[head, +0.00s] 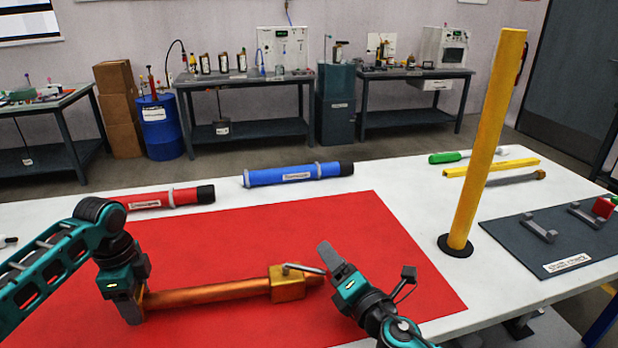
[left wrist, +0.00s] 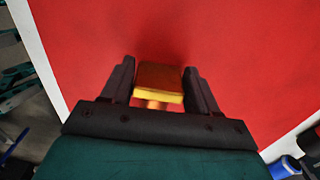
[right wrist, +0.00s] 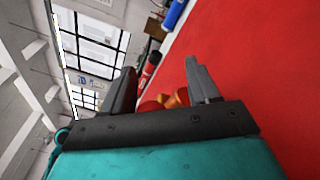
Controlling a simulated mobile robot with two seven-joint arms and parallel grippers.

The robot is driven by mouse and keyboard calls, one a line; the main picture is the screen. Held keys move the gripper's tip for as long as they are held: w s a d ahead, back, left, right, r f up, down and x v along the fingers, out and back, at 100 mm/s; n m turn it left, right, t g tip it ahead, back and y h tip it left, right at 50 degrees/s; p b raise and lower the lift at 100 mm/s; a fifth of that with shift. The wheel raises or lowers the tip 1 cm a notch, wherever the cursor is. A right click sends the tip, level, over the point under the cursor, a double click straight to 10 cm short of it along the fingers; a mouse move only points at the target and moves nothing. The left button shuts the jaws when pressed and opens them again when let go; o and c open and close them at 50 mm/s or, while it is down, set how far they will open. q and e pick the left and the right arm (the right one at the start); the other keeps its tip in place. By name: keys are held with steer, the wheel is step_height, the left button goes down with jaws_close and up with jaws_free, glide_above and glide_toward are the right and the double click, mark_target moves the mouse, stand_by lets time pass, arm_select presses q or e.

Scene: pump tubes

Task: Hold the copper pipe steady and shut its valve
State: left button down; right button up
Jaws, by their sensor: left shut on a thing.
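The copper pipe (head: 215,293) lies across the red mat (head: 370,230), with a brass valve block (head: 288,287) near its right end. A grey lever (head: 304,268) on top of the block points right, roughly along the pipe. My left gripper (head: 130,305) is shut on the pipe's left end; the left wrist view shows copper-gold metal (left wrist: 160,80) between its fingers. My right gripper (head: 332,258) is beside the lever's tip, fingers apart; contact cannot be told. The right wrist view shows orange metal (right wrist: 168,101) beyond its open fingers, and the lever is not distinguishable there.
A blue tube (head: 290,175) and a red tube (head: 160,199) lie behind the mat on the white table (head: 400,170). A yellow post (head: 485,140) stands at the right, near a dark board with grey blocks (head: 560,235). A green-handled screwdriver (head: 450,157) and yellow bar (head: 500,167) lie behind.

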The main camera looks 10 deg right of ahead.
steer(key=v, duration=0.9)
steer(key=shift+s+f, duration=0.15)
steer(key=shift+s, duration=0.2)
steer(key=w+d+r+m+h, duration=0.2)
steer(key=d+r+m+h, duration=0.1)
steer(key=d, duration=0.6)
steer(key=w+d+r+m+h, duration=0.2)
steer(key=d+r+m+h, duration=0.2)
steer(key=d, duration=0.6)
steer(key=w+d+r+m+h, duration=0.2)
steer(key=d+r+m+h, duration=0.1)
steer(key=d, duration=0.7)
steer(key=shift+w+d+r+m+g+h, duration=0.25)
steer(key=shift+r+m+h, duration=0.2)
steer(key=shift+m, duration=0.65)
steer(key=shift+a, duration=0.1)
